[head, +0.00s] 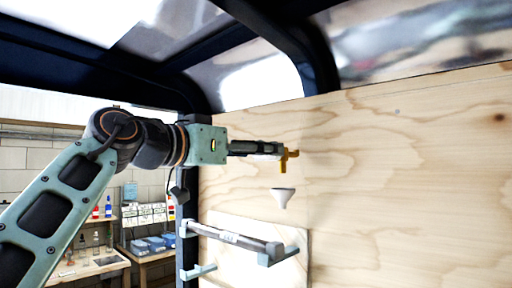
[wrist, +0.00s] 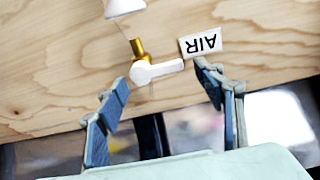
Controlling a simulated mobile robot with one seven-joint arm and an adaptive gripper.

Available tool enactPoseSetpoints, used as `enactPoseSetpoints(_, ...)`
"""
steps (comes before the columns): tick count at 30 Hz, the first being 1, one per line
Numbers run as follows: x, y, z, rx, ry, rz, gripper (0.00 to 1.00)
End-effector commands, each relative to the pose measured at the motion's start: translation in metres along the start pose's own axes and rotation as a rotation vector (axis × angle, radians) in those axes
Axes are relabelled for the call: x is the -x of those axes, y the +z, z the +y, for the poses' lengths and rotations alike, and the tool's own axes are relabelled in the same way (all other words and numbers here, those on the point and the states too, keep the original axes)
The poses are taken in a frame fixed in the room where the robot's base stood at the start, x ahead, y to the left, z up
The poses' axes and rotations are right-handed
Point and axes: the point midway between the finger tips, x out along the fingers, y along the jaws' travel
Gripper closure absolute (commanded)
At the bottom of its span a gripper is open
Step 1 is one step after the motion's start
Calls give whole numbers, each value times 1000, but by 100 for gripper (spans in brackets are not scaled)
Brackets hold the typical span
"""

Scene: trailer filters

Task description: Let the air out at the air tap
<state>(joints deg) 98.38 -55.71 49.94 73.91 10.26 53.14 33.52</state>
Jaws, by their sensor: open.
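The air tap has a brass body (wrist: 137,48) and a white lever (wrist: 158,71), mounted on the plywood wall. In the wrist view the lever lies roughly level, pointing right from the body. The brass part of the tap also shows in the head view (head: 284,164). A white AIR label (wrist: 201,43) is beside it, upside down in the wrist view. My gripper (wrist: 161,76) is open, one finger on each side of the lever; I cannot tell whether either finger touches it. In the head view my gripper (head: 274,148) reaches to the tap from the left and partly hides it.
A white funnel (head: 283,196) is on the wall below the tap; it also shows in the wrist view (wrist: 124,7). A dark trailer post (head: 187,220) stands left of the wall. The wall to the right is clear.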

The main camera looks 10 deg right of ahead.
Motion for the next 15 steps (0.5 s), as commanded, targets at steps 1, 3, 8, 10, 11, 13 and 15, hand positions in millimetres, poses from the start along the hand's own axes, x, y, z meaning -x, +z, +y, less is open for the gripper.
enactPoseSetpoints(1, -2, 0, 0, 0, 1, 0, 38)
enactPoseSetpoints(3, -4, 0, 0, 0, 1, 0, 38)
enactPoseSetpoints(8, -4, 0, 0, 0, 0, 0, 38)
enactPoseSetpoints(10, -4, 0, 0, 0, 0, 0, 40)
enactPoseSetpoints(11, -4, 0, 0, 0, 0, 0, 43)
enactPoseSetpoints(13, -4, 0, 0, 0, 0, 0, 51)
enactPoseSetpoints(15, -3, 0, 0, 0, 0, 0, 59)
